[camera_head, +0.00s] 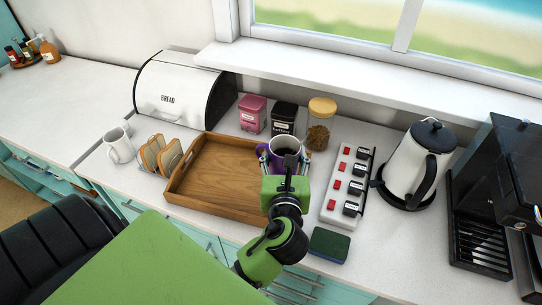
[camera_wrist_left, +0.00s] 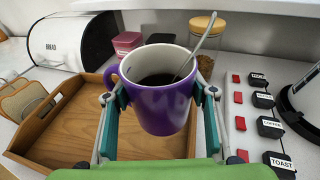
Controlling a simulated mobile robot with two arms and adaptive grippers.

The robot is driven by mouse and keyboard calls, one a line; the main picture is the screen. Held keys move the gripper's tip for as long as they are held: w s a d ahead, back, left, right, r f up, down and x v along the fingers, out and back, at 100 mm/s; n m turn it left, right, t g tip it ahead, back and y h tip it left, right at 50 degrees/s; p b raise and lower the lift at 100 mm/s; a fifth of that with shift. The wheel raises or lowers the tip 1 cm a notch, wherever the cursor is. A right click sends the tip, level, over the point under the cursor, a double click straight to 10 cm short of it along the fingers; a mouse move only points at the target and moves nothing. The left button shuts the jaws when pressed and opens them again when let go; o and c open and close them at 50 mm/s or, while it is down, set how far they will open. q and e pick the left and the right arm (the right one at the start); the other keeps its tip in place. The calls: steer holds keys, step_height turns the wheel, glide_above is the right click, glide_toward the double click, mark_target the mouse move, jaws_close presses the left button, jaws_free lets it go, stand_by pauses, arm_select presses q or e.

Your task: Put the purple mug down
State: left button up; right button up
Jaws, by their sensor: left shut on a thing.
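The purple mug (camera_head: 284,147) is at the right end of the wooden tray (camera_head: 208,189) in the head view. It is upright, with dark liquid and a spoon inside. In the left wrist view the mug (camera_wrist_left: 160,105) sits between the two fingers of my left gripper (camera_wrist_left: 160,97), which is shut on it. Its handle points left. My left gripper (camera_head: 284,166) comes at the mug from the front. Whether the mug's base touches the tray is hidden. My right gripper is not in view.
A switch panel (camera_head: 349,184) and a kettle (camera_head: 416,165) stand to the right. Pink (camera_head: 253,114) and black (camera_head: 284,118) tins and a jar (camera_head: 318,137) stand behind. A toast rack (camera_head: 160,156), white mug (camera_head: 119,146) and bread bin (camera_head: 183,91) are left. The tray's middle is clear.

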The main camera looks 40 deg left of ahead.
arm_select(q)
steer(key=w+a+f, duration=0.1)
steer(key=f, duration=0.1)
steer(key=w+a+f, duration=0.1)
steer(key=a+f, duration=0.2)
steer(key=shift+w+a+f, duration=0.4)
steer(key=f, duration=0.3)
steer(key=shift+w+a+f, duration=0.1)
steer(key=shift+a, duration=0.15)
steer(key=shift+f, duration=0.15)
steer(key=shift+d, duration=0.1)
steer(key=shift+f, duration=0.15)
steer(key=o, duration=1.5)
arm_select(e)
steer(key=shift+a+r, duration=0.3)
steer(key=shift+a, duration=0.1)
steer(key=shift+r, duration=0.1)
